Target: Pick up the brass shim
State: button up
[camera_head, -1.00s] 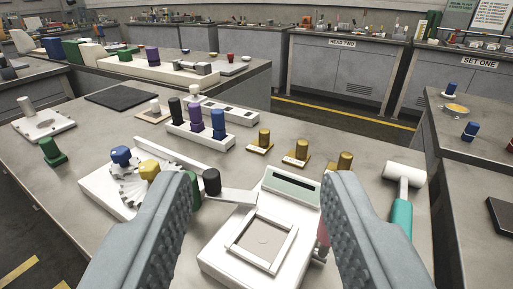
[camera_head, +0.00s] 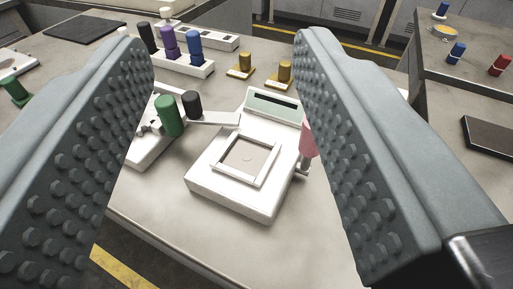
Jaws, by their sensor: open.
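Two brass-coloured pieces, each a knob on a flat plate, stand on the table at the top middle: the left one (camera_head: 243,66) and the right one (camera_head: 284,75). I cannot tell which, if either, is the brass shim. A third like them, seen earlier, is out of sight, probably behind the right finger. My gripper (camera_head: 219,48) is open, its two ribbed grey fingers wide apart in the foreground. Nothing shows between the pads at close range; the brass pieces are farther off, beyond the gap.
A white device (camera_head: 232,198) with a dark display and square frame lies below the gap, a pink handle (camera_head: 308,139) at its right. A green knob (camera_head: 170,116) and black knob (camera_head: 192,103) stand left of it. A white rack (camera_head: 202,70) holds black, purple and blue knobs.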

aim_at(243, 71)
jog(key=i+j+z, duration=0.2)
jog(key=j, duration=0.15)
jog(key=j+z, duration=0.2)
jog(key=j, duration=0.2)
jog(key=i+j+z, duration=0.25)
jog(key=j, duration=0.15)
jog(key=k, duration=0.1)
